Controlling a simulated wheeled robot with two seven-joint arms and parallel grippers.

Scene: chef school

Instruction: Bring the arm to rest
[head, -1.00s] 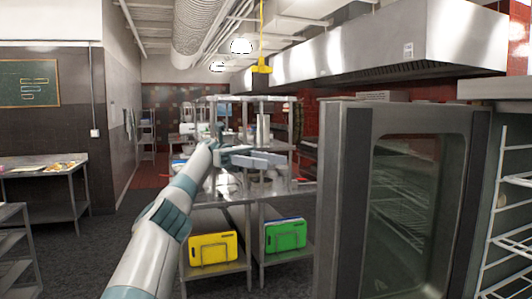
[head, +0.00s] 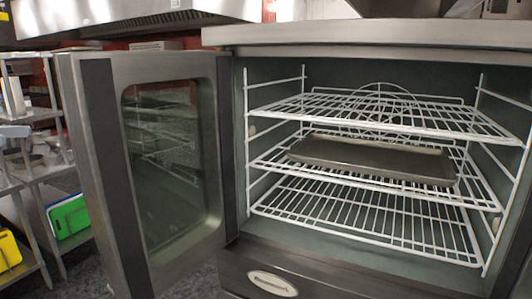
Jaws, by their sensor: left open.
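The rest of my left arm is out of the picture. My right gripper is not in view.
An oven (head: 245,190) stands open with its glass door (head: 165,165) swung out to the left. Inside are white wire racks (head: 370,215) and a dark baking tray (head: 375,157) on the middle one. A green board (head: 70,215) and a yellow board (head: 8,250) sit at the lower left.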

